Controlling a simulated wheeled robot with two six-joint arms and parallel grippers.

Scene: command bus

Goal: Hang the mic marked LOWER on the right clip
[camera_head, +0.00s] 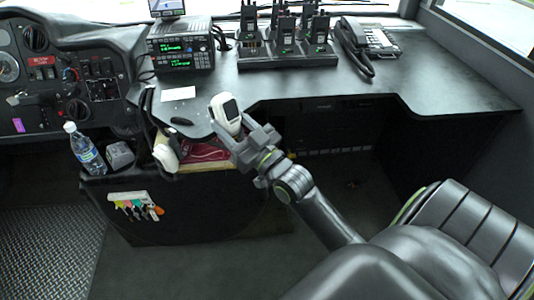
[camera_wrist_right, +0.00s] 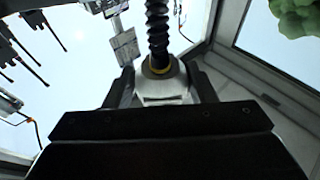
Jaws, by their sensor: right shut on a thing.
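My right gripper (camera_head: 243,137) is shut on a white hand mic (camera_head: 226,111) with a dark front panel. It holds the mic raised, slightly tilted, by the front edge of the desk. In the right wrist view the mic (camera_wrist_right: 163,90) sits between the fingers, with its black coiled cord (camera_wrist_right: 157,30) running from it. A second white mic (camera_head: 165,152) is to the left, lower, at the console's side. I cannot read a LOWER mark on either mic. I cannot make out the clips. My left gripper is not in view.
The radio unit (camera_head: 181,48) with green displays stands on the desk (camera_head: 420,93). A rack of handheld radios (camera_head: 287,48) and a desk phone (camera_head: 368,42) stand at the back. A water bottle (camera_head: 86,150) and key hooks (camera_head: 134,203) are at left. The desk's right side is clear.

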